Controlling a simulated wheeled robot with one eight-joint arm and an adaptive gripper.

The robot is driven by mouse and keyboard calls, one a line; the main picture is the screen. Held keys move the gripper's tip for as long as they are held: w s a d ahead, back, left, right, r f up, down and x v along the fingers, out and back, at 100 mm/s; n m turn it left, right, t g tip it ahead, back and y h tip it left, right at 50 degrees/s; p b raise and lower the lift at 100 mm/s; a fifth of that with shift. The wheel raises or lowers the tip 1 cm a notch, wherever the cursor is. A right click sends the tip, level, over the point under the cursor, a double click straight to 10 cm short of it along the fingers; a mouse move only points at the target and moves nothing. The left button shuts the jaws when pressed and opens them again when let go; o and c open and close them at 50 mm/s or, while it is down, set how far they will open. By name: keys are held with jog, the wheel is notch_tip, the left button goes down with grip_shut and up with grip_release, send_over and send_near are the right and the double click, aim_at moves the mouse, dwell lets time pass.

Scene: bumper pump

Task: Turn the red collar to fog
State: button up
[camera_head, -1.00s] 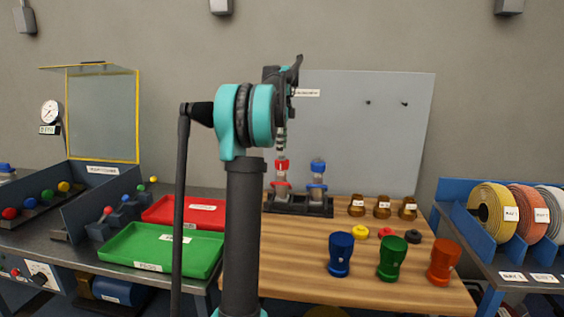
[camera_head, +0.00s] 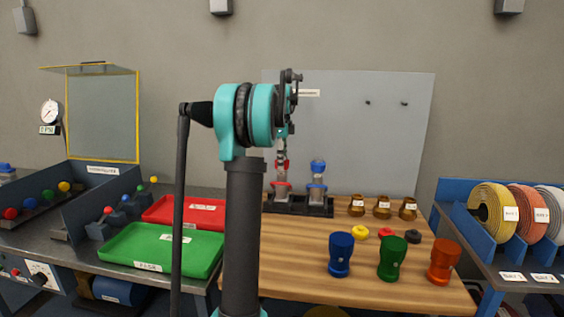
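The red collar (camera_head: 282,165) sits on the upper part of a clear bottle with a red band, standing in a black rack (camera_head: 299,206) at the back left of the wooden table. A blue-collared bottle (camera_head: 318,179) stands beside it on the right. My arm reaches over from the left. My gripper (camera_head: 282,157) points down at the top of the red-collared bottle, overlapping the collar in the picture. It is too small and partly hidden by the arm to tell whether the fingers are open, shut or touching the collar. No fog label is readable.
Three brown cups (camera_head: 383,207), small caps and blue, green (camera_head: 392,258) and orange cups stand on the wooden table (camera_head: 300,290). A green tray (camera_head: 140,262) and a red tray (camera_head: 170,208) lie left. A grey panel (camera_head: 385,130) stands behind.

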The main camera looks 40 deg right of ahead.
jog(key=c, duration=0.4)
jog(key=shift+c, duration=0.2)
jog(key=shift+n, duration=0.3)
jog(key=n, duration=0.3)
jog(key=shift+n, duration=0.3)
jog(key=n, duration=0.9)
jog(key=shift+n, duration=2.3)
